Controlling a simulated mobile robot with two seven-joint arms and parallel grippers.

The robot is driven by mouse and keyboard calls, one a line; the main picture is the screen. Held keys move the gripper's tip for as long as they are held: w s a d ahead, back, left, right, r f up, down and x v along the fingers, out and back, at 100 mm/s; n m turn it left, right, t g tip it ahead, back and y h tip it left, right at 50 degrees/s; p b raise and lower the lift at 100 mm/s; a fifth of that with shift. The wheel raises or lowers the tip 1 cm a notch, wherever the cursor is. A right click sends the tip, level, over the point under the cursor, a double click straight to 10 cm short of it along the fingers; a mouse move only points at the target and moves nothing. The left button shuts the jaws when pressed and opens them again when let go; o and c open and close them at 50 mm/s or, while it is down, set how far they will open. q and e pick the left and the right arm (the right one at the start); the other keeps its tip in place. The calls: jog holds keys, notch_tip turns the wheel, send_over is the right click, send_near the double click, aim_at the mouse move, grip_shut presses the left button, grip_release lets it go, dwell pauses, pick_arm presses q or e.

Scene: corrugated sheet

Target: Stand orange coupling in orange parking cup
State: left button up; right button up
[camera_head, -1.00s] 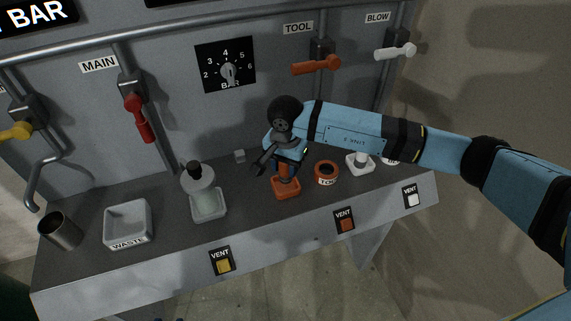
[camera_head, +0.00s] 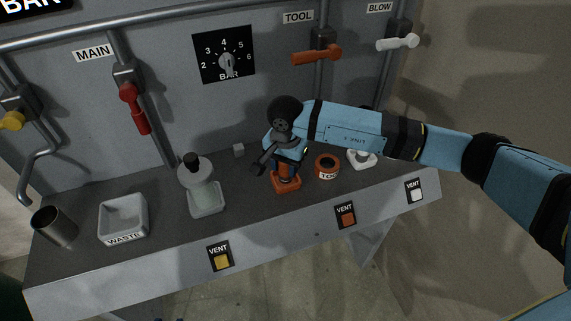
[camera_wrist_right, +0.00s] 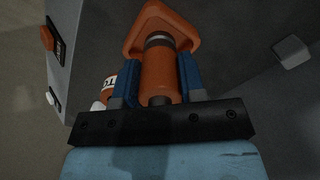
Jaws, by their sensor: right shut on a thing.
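The orange coupling (camera_wrist_right: 160,73) is an orange cylinder with a dark band, gripped between the two blue fingers of my right gripper (camera_wrist_right: 160,80). In the head view my right gripper (camera_head: 286,168) points down at the bench, and the coupling is mostly hidden by it. A round orange cup (camera_head: 327,167) with a white label stands just right of the dish. My left gripper is not in view.
A white dish (camera_head: 362,160) stands farther right, partly behind my forearm. Valve handles are on the panel behind. The bench's front edge carries vent buttons.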

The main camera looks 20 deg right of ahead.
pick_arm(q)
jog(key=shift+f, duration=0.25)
pick_arm(e)
jog(key=shift+f, duration=0.3)
jog(key=o, duration=1.1)
jog(key=shift+r, duration=0.25)
pick_arm(q)
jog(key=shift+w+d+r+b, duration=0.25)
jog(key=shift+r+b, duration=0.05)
jog(key=shift+b, duration=0.3)
pick_arm(e)
notch_tip(320, 180, up, 13)
jog(key=shift+r, duration=0.2)
